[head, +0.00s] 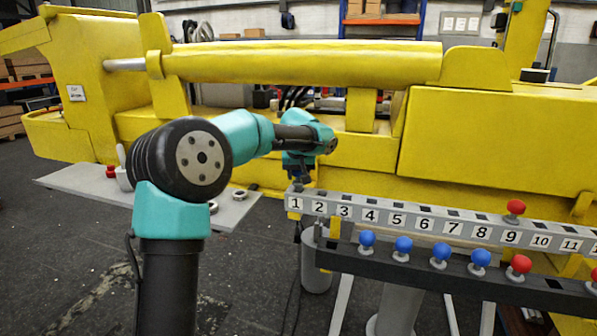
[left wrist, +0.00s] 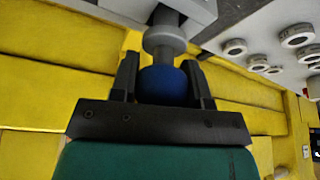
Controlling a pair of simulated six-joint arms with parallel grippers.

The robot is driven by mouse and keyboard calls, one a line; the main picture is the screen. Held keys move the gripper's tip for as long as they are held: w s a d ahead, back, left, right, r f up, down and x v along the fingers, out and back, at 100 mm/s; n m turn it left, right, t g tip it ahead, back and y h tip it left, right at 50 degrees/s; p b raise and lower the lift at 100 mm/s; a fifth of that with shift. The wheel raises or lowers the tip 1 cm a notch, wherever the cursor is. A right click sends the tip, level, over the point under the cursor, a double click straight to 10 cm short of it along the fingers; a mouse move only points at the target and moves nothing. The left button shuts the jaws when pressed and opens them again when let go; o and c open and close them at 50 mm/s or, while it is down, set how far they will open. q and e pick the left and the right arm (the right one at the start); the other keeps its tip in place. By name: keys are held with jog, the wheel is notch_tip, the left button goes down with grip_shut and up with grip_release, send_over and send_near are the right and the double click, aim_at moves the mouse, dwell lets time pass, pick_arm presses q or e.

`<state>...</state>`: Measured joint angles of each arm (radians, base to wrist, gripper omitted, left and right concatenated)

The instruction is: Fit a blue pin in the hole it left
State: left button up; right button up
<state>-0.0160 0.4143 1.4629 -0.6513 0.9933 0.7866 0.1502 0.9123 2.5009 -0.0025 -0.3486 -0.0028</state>
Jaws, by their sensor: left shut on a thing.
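My left gripper (head: 299,180) is at the left end of the grey numbered rail (head: 430,218), just above the label 1. In the left wrist view, the left gripper (left wrist: 162,72) is shut on the round head of a blue pin (left wrist: 165,85). The pin's grey collar (left wrist: 165,40) sticks out past the fingertips and meets or overlaps a grey surface (left wrist: 175,10); I cannot tell whether its shank is in a hole. Several other blue pins (head: 403,248) stand in the dark lower rail (head: 455,267). My right gripper is not in view.
A red pin (head: 515,209) stands on the numbered rail near 9, and more red pins (head: 518,266) stand in the lower rail. The yellow boom (head: 490,140) runs close behind. A grey plate (head: 85,182) at left carries rings, which show in the left wrist view (left wrist: 298,36).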

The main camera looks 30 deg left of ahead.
pick_arm(q)
jog(key=shift+f, duration=0.55)
jog(key=shift+f, duration=0.3)
jog(key=o, duration=1.1)
jog(key=shift+o, duration=0.2)
jog(key=v, duration=1.7)
jog(key=shift+r, duration=0.25)
